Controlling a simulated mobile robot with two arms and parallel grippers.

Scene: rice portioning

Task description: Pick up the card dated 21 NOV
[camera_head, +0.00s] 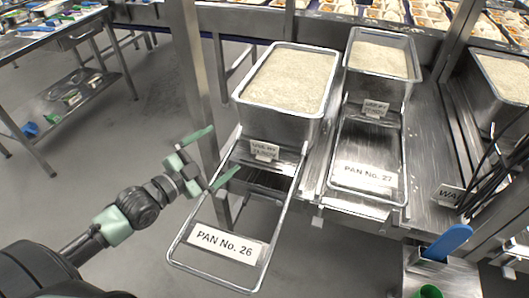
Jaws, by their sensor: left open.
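A small white card (264,150) stands at the front of the pan of rice on the left. A similar card (376,108) stands at the front of the pan of rice on the right. Both have small dark print, and I cannot read either date for sure. My left gripper (223,151) is open and empty, with its green fingers spread, just left of the left card and apart from it. My right gripper is not in view.
The left rice pan (240,108) sits behind a pulled-out wire frame labelled PAN No. 26 (226,243). The right pan (351,88) has a frame labelled PAN No. 27 (367,176). A metal post (190,60) rises behind my gripper. A blue handle (448,241) stands lower right.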

